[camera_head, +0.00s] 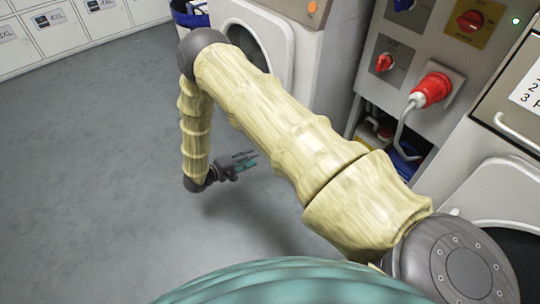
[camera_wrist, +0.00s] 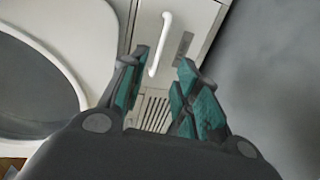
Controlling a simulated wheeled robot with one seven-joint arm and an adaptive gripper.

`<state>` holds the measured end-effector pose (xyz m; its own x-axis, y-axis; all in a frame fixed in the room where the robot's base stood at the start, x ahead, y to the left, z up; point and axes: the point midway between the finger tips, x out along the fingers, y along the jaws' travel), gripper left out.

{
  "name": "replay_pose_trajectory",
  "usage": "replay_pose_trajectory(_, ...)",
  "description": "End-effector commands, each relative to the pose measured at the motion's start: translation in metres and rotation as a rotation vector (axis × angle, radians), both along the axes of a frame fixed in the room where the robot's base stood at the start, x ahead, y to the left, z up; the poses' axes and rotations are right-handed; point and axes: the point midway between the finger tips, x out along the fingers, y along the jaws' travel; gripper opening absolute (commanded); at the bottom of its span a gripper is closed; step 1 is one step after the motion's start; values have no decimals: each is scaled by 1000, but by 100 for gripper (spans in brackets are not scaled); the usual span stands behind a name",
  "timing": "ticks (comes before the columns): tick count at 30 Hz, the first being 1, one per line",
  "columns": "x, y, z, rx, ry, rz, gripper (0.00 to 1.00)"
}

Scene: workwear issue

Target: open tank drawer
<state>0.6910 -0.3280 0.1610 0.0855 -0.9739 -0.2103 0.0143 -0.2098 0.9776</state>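In the wrist view a narrow pale front panel with a curved white bar handle (camera_wrist: 160,45) lies ahead of my gripper (camera_wrist: 163,65). The panel looks like a drawer front, and I see no gap showing it open. My gripper has teal finger pads and is open, with nothing between the pads. The handle appears between and beyond the fingertips; I cannot tell the distance, and no contact is clear. In the head view my gripper (camera_head: 244,162) is low over the floor, beyond my arm. That handle cannot be made out there; my arm hides part of the machines.
A machine with a round door opening (camera_wrist: 35,85) stands left of the panel. In the head view a control panel with a red plug (camera_head: 432,89) is at right, near another handle (camera_head: 517,135). Lockers (camera_head: 50,38) line the back left. The grey floor (camera_head: 90,180) is clear.

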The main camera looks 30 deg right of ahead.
Motion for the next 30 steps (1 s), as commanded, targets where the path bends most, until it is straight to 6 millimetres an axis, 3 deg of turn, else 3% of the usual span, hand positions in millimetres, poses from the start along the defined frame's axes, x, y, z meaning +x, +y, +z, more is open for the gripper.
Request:
replay_pose_trajectory(8, 1, -18, -8, -4, 7, -11, 32)
replay_pose_trajectory(21, 6, -84, -23, -3, 6, -10, 32)
replay_pose_trajectory(30, 8, -104, -24, -5, 6, -8, 32)
